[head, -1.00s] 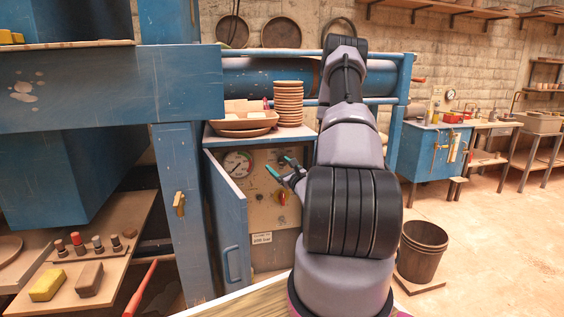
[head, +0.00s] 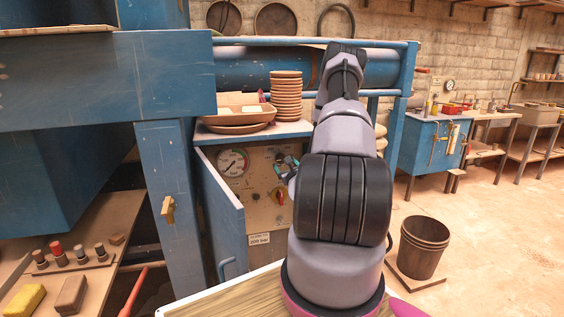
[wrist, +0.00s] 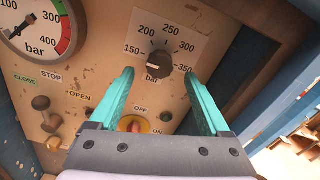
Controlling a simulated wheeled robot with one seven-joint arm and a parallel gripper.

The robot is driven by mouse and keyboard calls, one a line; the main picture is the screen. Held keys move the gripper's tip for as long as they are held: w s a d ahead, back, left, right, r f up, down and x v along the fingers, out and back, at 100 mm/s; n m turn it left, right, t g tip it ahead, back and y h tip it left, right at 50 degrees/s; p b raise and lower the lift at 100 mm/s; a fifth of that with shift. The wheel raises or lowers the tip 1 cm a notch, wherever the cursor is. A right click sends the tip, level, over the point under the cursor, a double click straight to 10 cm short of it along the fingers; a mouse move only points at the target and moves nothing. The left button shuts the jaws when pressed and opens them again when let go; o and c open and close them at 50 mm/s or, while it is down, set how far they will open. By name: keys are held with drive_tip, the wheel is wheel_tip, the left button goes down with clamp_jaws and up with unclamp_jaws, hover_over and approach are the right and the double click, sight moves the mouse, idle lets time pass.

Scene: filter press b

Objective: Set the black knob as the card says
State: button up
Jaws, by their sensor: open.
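The black knob (wrist: 158,62) sits on a white scale plate (wrist: 172,28) marked 150 to 350 bar in the wrist view. Its pointer mark is too small to read surely. My gripper (wrist: 157,82) is open, with one teal finger on each side of the knob's lower area. I cannot tell whether the fingers touch it; nothing is clearly held. In the head view my gripper (head: 286,164) is close to the panel (head: 240,195), partly behind my arm. A white card (head: 259,239) is fixed low on the panel; its writing is too small to read.
A pressure gauge (wrist: 33,25) is left of the knob. Several small levers and buttons are below, and a red-yellow switch (wrist: 134,124) lies between my fingers. The open blue cabinet door (head: 220,215) stands left of the panel. Stacked plates (head: 286,95) stand above.

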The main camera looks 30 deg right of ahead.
sight(282, 159)
drive_tip(key=shift+x, duration=2.2)
clamp_jaws()
drive_tip(key=m, duration=0.4)
drive_tip(key=shift+d, duration=0.1)
drive_tip(key=m, duration=0.4)
drive_tip(key=shift+s+d+m, duration=0.1)
drive_tip(key=shift+m, duration=0.2)
